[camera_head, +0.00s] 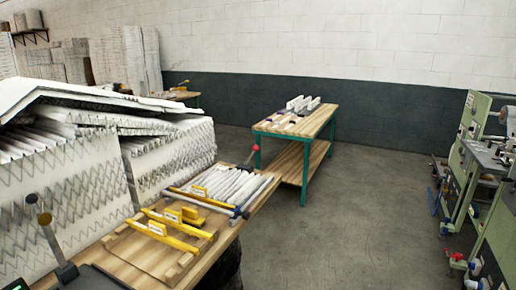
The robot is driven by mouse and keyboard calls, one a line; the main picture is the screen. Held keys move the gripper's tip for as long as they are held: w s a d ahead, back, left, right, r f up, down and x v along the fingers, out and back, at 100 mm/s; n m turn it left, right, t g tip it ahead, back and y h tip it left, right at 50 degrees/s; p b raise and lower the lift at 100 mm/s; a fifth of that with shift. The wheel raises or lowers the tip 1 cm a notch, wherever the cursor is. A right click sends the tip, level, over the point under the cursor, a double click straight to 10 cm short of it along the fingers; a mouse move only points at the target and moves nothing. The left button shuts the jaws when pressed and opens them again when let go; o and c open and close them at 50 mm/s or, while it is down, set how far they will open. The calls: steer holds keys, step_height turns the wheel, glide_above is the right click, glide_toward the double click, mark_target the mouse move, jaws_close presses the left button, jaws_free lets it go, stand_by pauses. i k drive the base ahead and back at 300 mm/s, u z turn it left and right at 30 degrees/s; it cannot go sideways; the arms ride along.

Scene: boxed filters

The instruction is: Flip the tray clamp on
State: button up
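A tray of pleated white filters (236,186) lies on the wooden workbench (210,258) in the middle of the view. A dark lever with a red knob (254,149) stands tilted up at the tray's far edge and looks like the tray clamp. A grey-blue bar (206,205) runs along the tray's near side and has a dark end piece (240,213) at its right. I cannot tell whether the clamp is engaged. My gripper is not clearly in view.
Yellow bars with labels (175,229) lie on a wooden frame on the near bench. Large pleated filter stacks (70,185) rise at the left. A second bench (300,122) stands farther back. Machines (480,165) line the right. The grey floor (350,220) between is clear.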

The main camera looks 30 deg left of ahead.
mark_target(256, 147)
steer(key=u, duration=0.25)
steer(key=i, duration=1.4)
steer(key=u, duration=2.5)
